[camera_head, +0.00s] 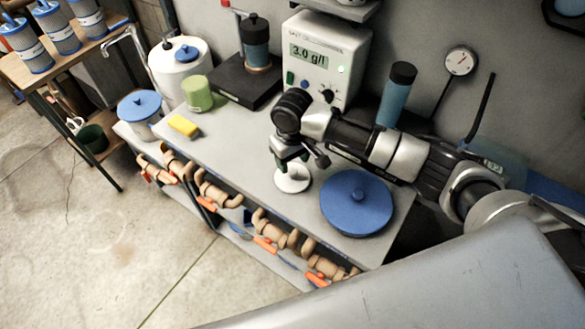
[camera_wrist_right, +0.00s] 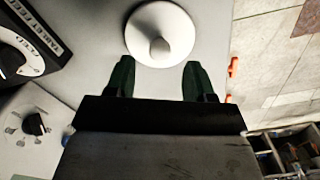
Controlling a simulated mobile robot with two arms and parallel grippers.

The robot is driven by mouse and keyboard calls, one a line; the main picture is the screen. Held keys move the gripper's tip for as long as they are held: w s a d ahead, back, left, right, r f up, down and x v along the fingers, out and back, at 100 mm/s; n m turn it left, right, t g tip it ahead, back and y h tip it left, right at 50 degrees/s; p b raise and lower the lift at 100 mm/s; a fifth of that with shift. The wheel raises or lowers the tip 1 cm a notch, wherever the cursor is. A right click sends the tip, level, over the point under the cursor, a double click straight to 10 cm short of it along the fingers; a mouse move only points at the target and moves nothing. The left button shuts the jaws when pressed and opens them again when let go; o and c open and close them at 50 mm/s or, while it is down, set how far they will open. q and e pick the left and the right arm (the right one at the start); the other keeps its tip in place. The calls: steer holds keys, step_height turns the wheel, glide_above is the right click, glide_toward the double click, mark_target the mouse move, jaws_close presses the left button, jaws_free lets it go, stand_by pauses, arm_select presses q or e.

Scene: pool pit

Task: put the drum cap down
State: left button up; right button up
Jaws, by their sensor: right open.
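A white round cap with a small central knob (camera_head: 293,179), which I take as the drum cap, lies flat on the grey bench top (camera_head: 238,150). In the right wrist view the cap (camera_wrist_right: 171,20) lies beyond the fingertips, with its knob roughly in line with the gap. My right gripper (camera_head: 290,160) is just above the cap, pointing down. In the wrist view its dark green fingers (camera_wrist_right: 160,66) are spread apart with nothing between them. My left gripper is not in view.
A large blue lid (camera_head: 356,203) lies right of the cap. A yellow sponge (camera_head: 184,125), a green cup (camera_head: 197,93) and a white drum (camera_head: 181,70) stand to the left. A meter box (camera_head: 322,60) stands behind. Pipe fittings (camera_head: 272,232) fill the shelf below.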

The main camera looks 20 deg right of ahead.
mark_target(293, 171)
step_height(293, 171, up, 7)
steer(key=shift+r+b, duration=0.15)
steer(key=shift+b, duration=0.2)
stand_by(0.4)
